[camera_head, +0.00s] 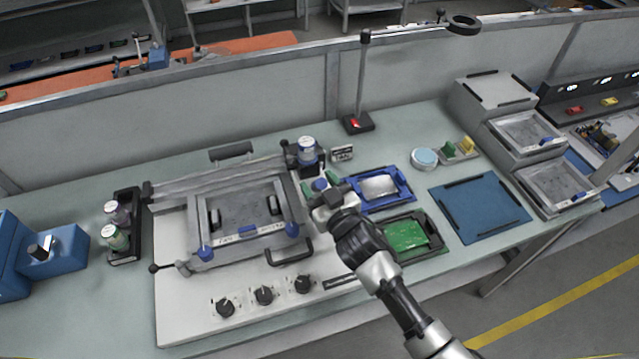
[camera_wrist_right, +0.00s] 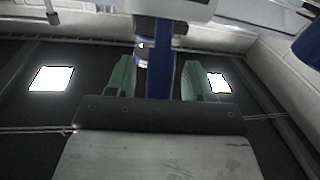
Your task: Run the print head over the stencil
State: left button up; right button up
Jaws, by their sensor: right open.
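The stencil (camera_head: 250,208) is a grey sheet in a metal frame on the white printer bed (camera_head: 185,315), left of centre in the head view. The print head (camera_head: 215,181) is a grey bar across the back of the frame. My right gripper (camera_head: 319,190) is at the right side of the printer, close to the bar's right end. Its green finger pads (camera_wrist_right: 160,85) stand apart in the right wrist view, with a blue upright part (camera_wrist_right: 160,60) showing between them. I cannot tell whether they touch it. My left gripper is not in view.
A jar (camera_head: 307,150) stands at the printer's back right. Right of my arm are a blue tray (camera_head: 400,181), a green board (camera_head: 405,235) and a blue mat (camera_head: 480,207). A lamp stand (camera_head: 361,85) rises behind. A black rack with jars (camera_head: 124,246) stands left.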

jog(key=shift+c, duration=0.2)
grip_shut()
jog(key=a, duration=0.1)
jog(key=s+a+b, duration=0.1)
jog(key=a, duration=0.3)
jog(key=shift+s, duration=0.35)
jog(key=shift+d, duration=0.1)
jog(key=shift+o, duration=0.2)
grip_release()
jog(key=shift+d, duration=0.1)
jog(key=b+v, duration=0.2)
jog(key=v, duration=0.8)
jog(key=shift+s+d, duration=0.15)
jog(key=shift+s, duration=0.15)
